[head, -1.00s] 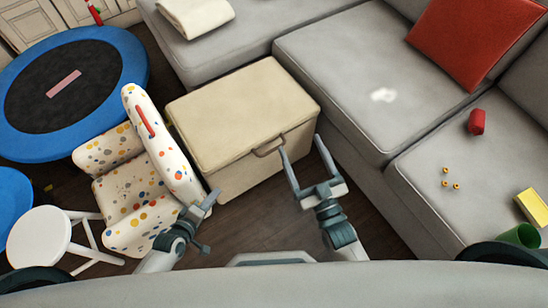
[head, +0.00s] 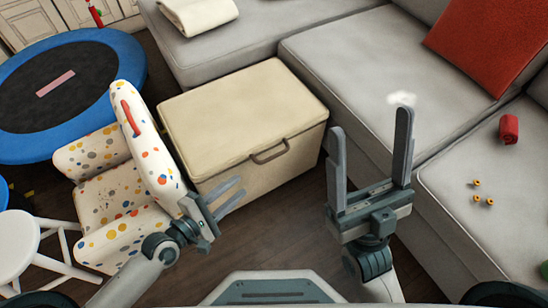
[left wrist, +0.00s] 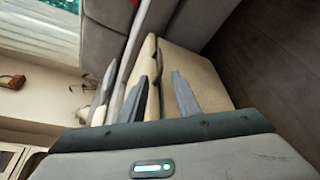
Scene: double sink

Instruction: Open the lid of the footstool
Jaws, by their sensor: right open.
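The footstool (head: 243,110) is a beige box in the middle of the head view. Its lid is shut flat, and a handle (head: 269,152) sits on its front face. The footstool also shows in the left wrist view (left wrist: 205,82). My left gripper (head: 241,188) is in front of the footstool's front face, below and left of the handle, apart from it. Its fingers are parted and empty in the left wrist view (left wrist: 158,76). My right gripper (head: 371,120) is open and empty, fingers pointing up in the picture, right of the footstool.
A spotted armchair (head: 115,205) stands close at the footstool's left, near my left arm. A grey sofa (head: 340,60) borders it behind and at the right. A blue-rimmed trampoline (head: 135,65) and white stool (head: 15,245) are at the left. Dark floor (head: 285,215) is free in front.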

